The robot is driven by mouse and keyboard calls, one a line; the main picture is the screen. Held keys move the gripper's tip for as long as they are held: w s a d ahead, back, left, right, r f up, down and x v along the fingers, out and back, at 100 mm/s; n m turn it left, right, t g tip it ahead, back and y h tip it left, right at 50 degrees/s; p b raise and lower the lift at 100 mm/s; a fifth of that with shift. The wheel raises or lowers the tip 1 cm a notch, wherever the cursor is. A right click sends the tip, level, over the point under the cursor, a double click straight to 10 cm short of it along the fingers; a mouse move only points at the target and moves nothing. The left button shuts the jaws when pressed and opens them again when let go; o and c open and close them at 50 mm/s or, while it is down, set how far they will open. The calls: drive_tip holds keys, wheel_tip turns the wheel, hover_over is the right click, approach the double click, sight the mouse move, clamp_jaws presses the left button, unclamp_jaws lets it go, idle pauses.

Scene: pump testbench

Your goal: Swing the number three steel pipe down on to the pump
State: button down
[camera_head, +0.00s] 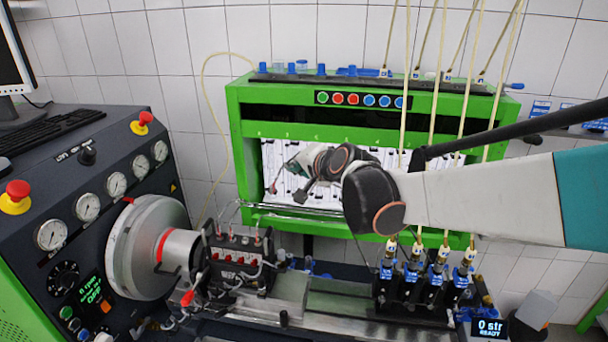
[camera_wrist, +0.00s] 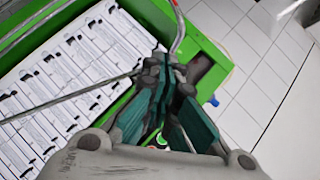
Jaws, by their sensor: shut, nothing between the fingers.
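The pump (camera_head: 238,258) is a dark block with red-tipped fittings on top, left of centre on the bench. Thin bent steel pipes (camera_head: 226,212) show around it; their numbers are unreadable. My gripper (camera_head: 294,176) is above and right of the pump, in front of the green cabinet's white panel. In the wrist view my gripper (camera_wrist: 165,72) has its green-padded fingers together. A curved steel pipe with a reddish part (camera_wrist: 179,35) shows just beyond the fingertips. I cannot tell if they touch, or whether this is pipe three. The pump cannot be made out in the wrist view.
The green cabinet (camera_head: 238,130) stands behind, with a horizontal rail (camera_head: 290,208) along its front. The control console (camera_head: 85,150) and large round drive (camera_head: 130,250) are at left. Blue-topped injectors (camera_head: 437,268) with hanging pale hoses stand right of the pump.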

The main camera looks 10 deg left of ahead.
drive_tip(key=a+f+b, duration=0.3)
drive_tip(key=a+f, duration=0.1)
drive_tip(key=f, duration=0.1)
drive_tip(key=s+a+f+n+h+b, duration=0.1)
drive_tip(key=a+f+b, duration=0.1)
drive_tip(key=a+f, duration=0.2)
drive_tip(key=a+f+h+b, duration=0.1)
drive_tip(key=a+f+b, duration=0.2)
drive_tip(key=f, duration=0.4)
drive_tip(key=shift+s+a+f+n+g+b, duration=0.15)
drive_tip(key=shift+s+a+f+n+g, duration=0.05)
drive_tip(key=shift+a, duration=0.2)
drive_tip(key=shift+s+a+f+n+g+b, duration=0.15)
drive_tip(key=shift+a+f+n+g, duration=0.05)
drive_tip(key=shift+a, duration=0.2)
drive_tip(key=shift+s, duration=0.1)
